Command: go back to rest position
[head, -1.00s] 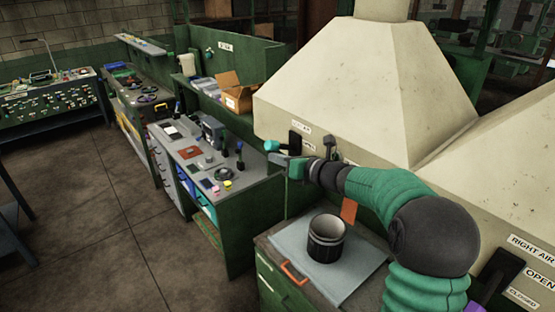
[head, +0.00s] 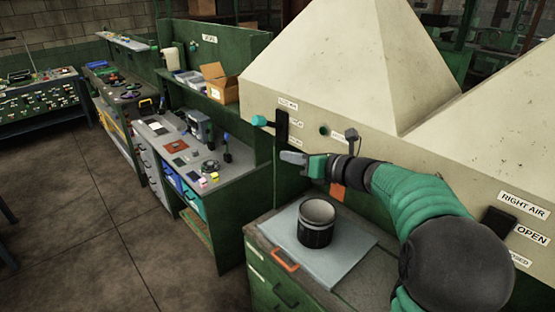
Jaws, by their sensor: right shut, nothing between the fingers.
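My right gripper (head: 297,159) is in the head view, at the end of my green-sleeved right arm, which comes in from the lower right. It is shut and empty. It sits in front of the beige hood's lower face, below a lever with a teal handle (head: 262,121) and a black mount (head: 282,126). A gap shows between the gripper and the teal handle. My left gripper is not in view.
A dark cylindrical pot (head: 316,224) stands on a grey sheet (head: 350,258) on the green cabinet below my arm. The beige hood (head: 330,70) fills the upper right. A cluttered workbench (head: 235,176) stands left. The floor at left is clear.

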